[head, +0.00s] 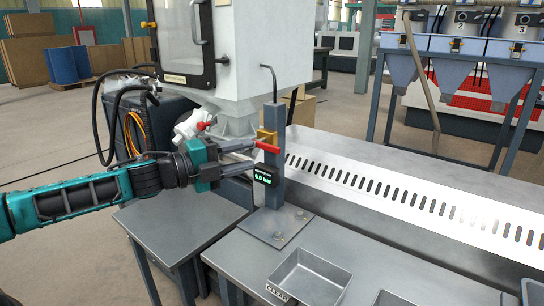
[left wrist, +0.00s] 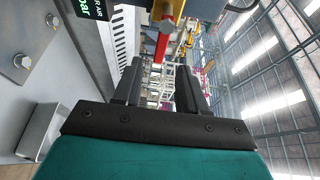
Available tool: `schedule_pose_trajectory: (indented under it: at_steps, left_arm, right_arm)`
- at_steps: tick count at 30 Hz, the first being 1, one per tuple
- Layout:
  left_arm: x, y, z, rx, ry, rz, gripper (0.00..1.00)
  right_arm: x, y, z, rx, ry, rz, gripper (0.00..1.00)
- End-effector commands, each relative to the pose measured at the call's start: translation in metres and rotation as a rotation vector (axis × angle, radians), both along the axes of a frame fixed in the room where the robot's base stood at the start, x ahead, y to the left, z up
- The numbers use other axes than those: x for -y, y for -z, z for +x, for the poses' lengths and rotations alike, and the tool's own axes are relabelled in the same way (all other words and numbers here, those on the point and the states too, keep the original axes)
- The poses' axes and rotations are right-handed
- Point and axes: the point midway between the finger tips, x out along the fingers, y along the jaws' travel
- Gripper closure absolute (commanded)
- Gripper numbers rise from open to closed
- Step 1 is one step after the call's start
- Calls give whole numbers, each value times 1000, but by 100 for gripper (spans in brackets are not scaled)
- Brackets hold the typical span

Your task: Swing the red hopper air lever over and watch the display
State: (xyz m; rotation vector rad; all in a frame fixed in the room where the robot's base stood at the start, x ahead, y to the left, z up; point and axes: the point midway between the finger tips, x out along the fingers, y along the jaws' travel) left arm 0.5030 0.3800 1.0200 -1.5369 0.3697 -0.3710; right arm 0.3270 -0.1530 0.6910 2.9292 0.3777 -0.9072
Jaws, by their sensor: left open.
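The red lever (head: 267,147) sits on a brass-yellow valve (head: 260,134) on a grey post (head: 274,190) and lies roughly sideways. It also shows in the left wrist view (left wrist: 163,42), ahead of the fingertips. The small black display (head: 263,177) on the post shows green digits that look like 6.0 bar; only its corner shows in the left wrist view (left wrist: 91,8). My left gripper (head: 252,155) is open and empty, its fingertips close to the lever's left. Whether they touch it I cannot tell. My right gripper is out of view.
The white machine with its hopper (head: 235,122) stands behind the left arm. A slotted metal channel (head: 400,195) runs off to the right. A grey tray (head: 308,278) sits on the bench in front. A dark side table (head: 170,220) lies below the left arm.

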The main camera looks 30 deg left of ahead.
Motion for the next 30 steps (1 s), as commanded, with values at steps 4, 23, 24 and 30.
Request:
schedule_pose_trajectory:
  at_steps: [4, 23, 24, 30]
  left_arm:
    - [3, -1, 7, 3, -2, -4, 58]
    - [16, -3, 36, 2, -6, -5, 58]
    - [17, -3, 38, 2, -5, -5, 58]
    - [24, -3, 50, 2, -4, -4, 58]
  right_arm:
    - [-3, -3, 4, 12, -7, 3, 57]
    - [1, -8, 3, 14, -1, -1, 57]
    - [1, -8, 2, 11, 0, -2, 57]
    - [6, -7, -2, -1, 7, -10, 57]
